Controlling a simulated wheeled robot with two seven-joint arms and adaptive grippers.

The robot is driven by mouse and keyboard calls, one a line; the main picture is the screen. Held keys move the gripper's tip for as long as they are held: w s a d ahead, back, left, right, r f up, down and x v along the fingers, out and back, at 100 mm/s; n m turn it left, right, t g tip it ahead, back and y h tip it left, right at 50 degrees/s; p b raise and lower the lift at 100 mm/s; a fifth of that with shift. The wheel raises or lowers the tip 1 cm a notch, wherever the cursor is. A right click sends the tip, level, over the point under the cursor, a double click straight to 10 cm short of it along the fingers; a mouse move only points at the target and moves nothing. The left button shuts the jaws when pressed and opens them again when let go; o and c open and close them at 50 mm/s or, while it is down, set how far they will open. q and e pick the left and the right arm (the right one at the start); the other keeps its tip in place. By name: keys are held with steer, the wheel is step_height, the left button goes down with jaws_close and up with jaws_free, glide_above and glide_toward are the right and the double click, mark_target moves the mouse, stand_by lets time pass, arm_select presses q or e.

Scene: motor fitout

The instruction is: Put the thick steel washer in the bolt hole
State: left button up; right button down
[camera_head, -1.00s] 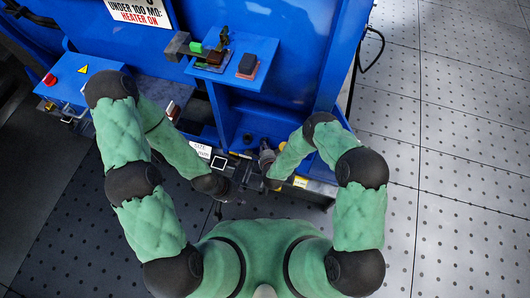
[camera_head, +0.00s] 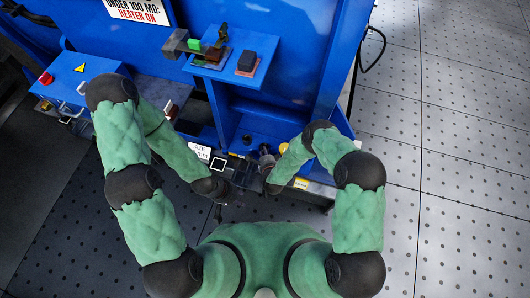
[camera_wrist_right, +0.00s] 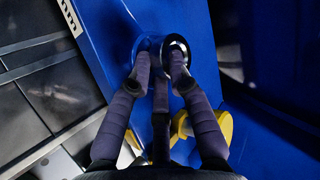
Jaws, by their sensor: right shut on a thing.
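In the right wrist view, my right gripper (camera_wrist_right: 160,62) is shut on a round, shiny metal ring, which looks like the thick steel washer (camera_wrist_right: 178,42). The fingertips hide part of it. The ring is over or against a blue panel; I cannot tell whether they touch. In the head view my right gripper (camera_head: 267,163) is at the blue bench's front edge, and the washer is too small to make out. My left gripper (camera_head: 225,203) is low at the bench front, dark and small; its jaws are unclear.
A dark round part (camera_head: 247,140) sits on the blue bay floor behind my right gripper. A blue shelf (camera_head: 262,48) with small blocks stands above. Yellow round parts (camera_wrist_right: 222,128) are beside my right fingers. A white size label (camera_head: 200,151) is left of the grippers.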

steer(key=c, duration=1.1)
jaws_free()
steer(key=shift+c, duration=0.2)
steer(key=shift+s+f, duration=0.1)
steer(key=shift+s, duration=0.05)
steer(key=shift+s, duration=0.1)
steer(key=s+d+r+n+g+y+p, duration=0.1)
steer(key=s+d+r+n+g+p, duration=0.1)
steer(key=s+d+r+n+g, duration=0.2)
steer(key=s+d+r+n+g+y+p, duration=0.1)
steer(key=s+d+r+n+g+p, duration=0.2)
steer(key=s+r+n, duration=0.7)
steer(key=s+d+r+g, duration=0.2)
steer(key=s+g, duration=0.2)
steer(key=s, duration=0.6)
steer(key=shift+r, duration=0.3)
